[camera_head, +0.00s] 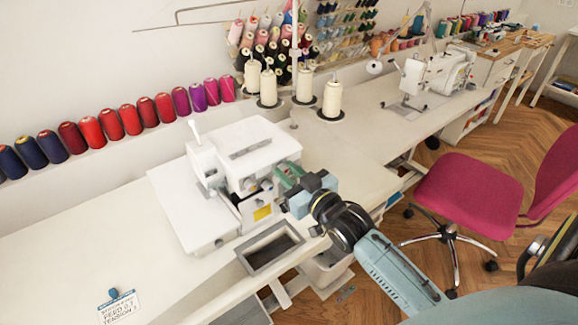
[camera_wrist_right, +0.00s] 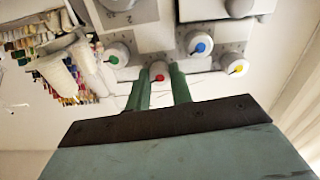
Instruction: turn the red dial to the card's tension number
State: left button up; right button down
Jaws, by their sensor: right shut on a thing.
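The white sewing machine (camera_head: 228,160) stands on the long white table. In the right wrist view the red dial (camera_wrist_right: 159,74), a white knob with a red centre, sits between the two green fingers of my right gripper (camera_wrist_right: 160,88). The fingers are shut on its sides. In the head view my right gripper (camera_head: 284,180) reaches the machine's front from the right and hides the red dial. The card (camera_head: 120,307) lies at the table's lower left beside a blue pin; it shows "FEED 0.7" and a "TENSION" line whose number I cannot read surely. My left gripper is out of view.
Green-centred (camera_wrist_right: 115,55), blue-centred (camera_wrist_right: 199,44) and yellow-centred (camera_wrist_right: 236,65) knobs sit close around the gripped one. An open grey-rimmed tray (camera_head: 269,249) is below the machine's front. Cream thread cones (camera_head: 332,99) stand behind. A magenta chair (camera_head: 468,190) is at right.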

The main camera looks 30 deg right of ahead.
jog(key=shift+r+n+p, duration=0.15)
jog(key=shift+n+p, duration=0.2)
jog(key=shift+n, duration=0.65)
jog(key=c, duration=1.2)
grip_release()
jog(key=shift+c, duration=0.2)
jog(key=s+d, duration=0.1)
jog(key=s, duration=1.2)
jog(key=shift+s+p, duration=0.15)
jog(key=shift+p, duration=0.25)
jog(key=shift+f, duration=0.2)
